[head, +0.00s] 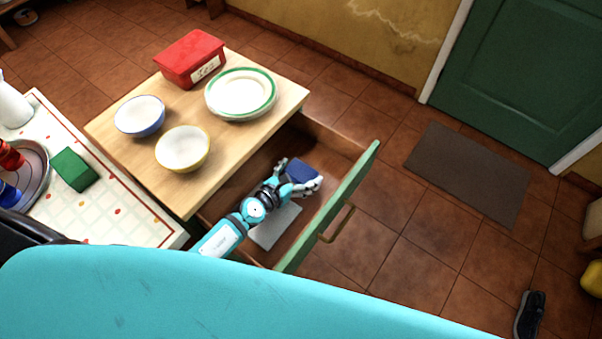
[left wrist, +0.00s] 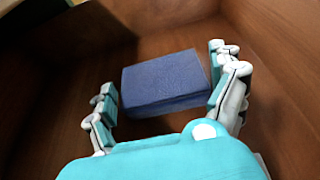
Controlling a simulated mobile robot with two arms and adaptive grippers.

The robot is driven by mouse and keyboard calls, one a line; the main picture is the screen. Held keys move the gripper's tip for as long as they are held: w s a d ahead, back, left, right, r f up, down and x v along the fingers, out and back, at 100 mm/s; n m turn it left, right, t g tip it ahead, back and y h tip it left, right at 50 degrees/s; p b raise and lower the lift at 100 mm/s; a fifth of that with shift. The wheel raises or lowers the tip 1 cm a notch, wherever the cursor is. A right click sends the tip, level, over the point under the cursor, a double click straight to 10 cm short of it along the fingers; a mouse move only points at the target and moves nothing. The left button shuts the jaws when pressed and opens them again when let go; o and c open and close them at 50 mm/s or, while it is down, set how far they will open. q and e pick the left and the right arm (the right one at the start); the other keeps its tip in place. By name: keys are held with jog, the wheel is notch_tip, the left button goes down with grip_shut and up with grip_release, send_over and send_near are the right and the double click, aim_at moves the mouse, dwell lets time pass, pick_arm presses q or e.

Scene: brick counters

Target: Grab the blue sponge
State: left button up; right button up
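The blue sponge (head: 304,171) lies in the open drawer (head: 340,200) under the wooden counter top. My left gripper (head: 297,177) is down inside the drawer at the sponge. In the left wrist view the sponge (left wrist: 165,82) lies between the spread fingers of my left gripper (left wrist: 163,84). A gap shows between the sponge and the left finger; the right finger is very close to it, and I cannot tell whether they touch. My right gripper is not in view.
A pale flat object (head: 275,226) lies in the drawer under my left arm. The green drawer front (head: 335,205) bounds the right side. A yellow bowl (head: 182,149), blue bowl (head: 139,116), plates (head: 240,93) and red tin (head: 190,58) stand above. A green block (head: 73,169) sits left.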

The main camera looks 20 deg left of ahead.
pick_arm(q)
jog(key=c, duration=0.4)
